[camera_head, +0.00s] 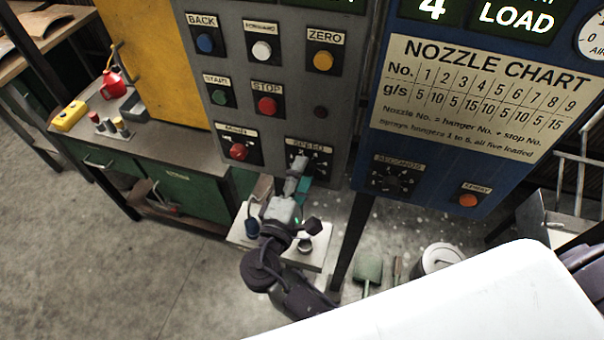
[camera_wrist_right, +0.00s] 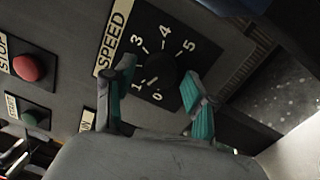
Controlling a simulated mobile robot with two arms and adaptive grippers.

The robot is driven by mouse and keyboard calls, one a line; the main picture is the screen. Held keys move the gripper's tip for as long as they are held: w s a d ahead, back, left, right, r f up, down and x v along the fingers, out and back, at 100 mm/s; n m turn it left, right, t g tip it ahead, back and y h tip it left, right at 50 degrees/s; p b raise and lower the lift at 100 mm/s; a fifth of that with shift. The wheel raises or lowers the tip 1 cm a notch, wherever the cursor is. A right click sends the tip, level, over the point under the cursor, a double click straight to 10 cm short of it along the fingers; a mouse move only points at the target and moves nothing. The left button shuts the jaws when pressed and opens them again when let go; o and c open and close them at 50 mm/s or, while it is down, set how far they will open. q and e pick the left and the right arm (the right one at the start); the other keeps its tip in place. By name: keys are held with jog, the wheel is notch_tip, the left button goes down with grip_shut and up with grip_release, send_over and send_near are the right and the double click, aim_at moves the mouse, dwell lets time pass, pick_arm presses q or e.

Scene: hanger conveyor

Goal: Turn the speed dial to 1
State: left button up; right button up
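The speed dial is a dark round knob (camera_wrist_right: 164,73) on a black plate marked 0 to 5, under a SPEED label. In the wrist view a small pale mark shows at the knob's edge on the side of the 0 and 1; its exact setting is hard to tell. My right gripper (camera_wrist_right: 158,88) is open, with one teal-padded finger on each side of the dial; contact is not clear. In the head view my right gripper (camera_head: 301,170) covers part of the speed dial plate (camera_head: 322,158). My left gripper is not in view.
The grey panel (camera_head: 285,90) also carries a red stop button (camera_head: 267,106) and a red-knobbed mode control (camera_head: 238,151) left of the dial. A blue panel (camera_head: 440,165) with another dial (camera_head: 392,180) stands to the right. A small pale shelf (camera_head: 315,255) lies below.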

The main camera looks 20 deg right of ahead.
jog(key=v, duration=0.7)
jog(key=shift+s, duration=0.2)
jog(key=shift+a, duration=0.15)
dwell(0.4)
